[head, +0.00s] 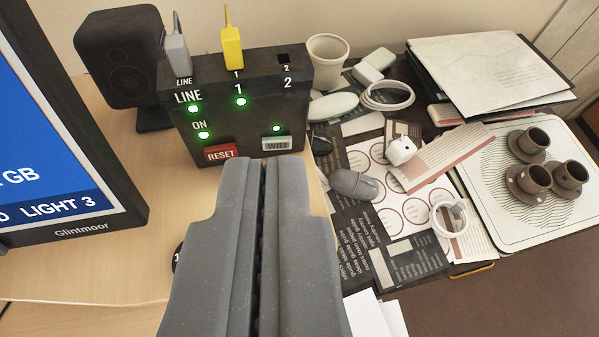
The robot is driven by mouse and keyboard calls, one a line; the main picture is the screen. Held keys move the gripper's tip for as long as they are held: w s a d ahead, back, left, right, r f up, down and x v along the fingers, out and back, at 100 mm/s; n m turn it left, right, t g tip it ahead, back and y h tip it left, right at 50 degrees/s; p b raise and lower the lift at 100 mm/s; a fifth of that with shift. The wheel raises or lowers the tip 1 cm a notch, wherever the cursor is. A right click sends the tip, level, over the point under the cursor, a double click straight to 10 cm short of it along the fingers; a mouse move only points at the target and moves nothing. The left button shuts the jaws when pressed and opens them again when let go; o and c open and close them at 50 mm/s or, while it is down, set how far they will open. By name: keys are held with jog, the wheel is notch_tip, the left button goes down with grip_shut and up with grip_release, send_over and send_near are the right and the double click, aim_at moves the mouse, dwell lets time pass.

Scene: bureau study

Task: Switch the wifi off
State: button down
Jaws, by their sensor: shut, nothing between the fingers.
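A black router box (235,102) stands upright on the wooden desk. On its front are a red RESET button (221,153) and a grey-green WIFI button (277,144). A small green light (276,128) glows above the WIFI button. Green lights also glow at LINE, 1 and ON. A grey plug (178,55) sits in LINE and a yellow plug (232,48) in socket 1; socket 2 is empty. My gripper (262,162) is shut and empty, its tips in front of the box, just below and between the two buttons. I cannot tell whether it touches the box.
A monitor (68,234) stands at left, a black speaker (120,55) behind it. To the right lie papers, a mouse (354,185), chargers, cables and a white cup (327,60). A tray (495,232) with brown cups is at far right.

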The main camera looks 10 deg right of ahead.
aim_at(277, 143)
jog(key=w+d+f+g+p, duration=0.1)
jog(key=w+f+p, duration=0.2)
jog(key=f, duration=0.6)
jog(key=w+d+f+g+p, duration=0.1)
jog(key=w+f+g+p, duration=0.1)
jog(key=f+p, duration=0.3)
notch_tip(277, 143, down, 5)
jog(key=shift+w+r+y, duration=0.1)
jog(key=shift+w+y, duration=0.2)
jog(key=shift+w, duration=0.45)
jog(key=shift+w, duration=0.1)
jog(key=b+x, duration=0.1)
jog(key=x, duration=0.9)
jog(key=shift+w+b, duration=0.3)
jog(key=shift+w, duration=1.55)
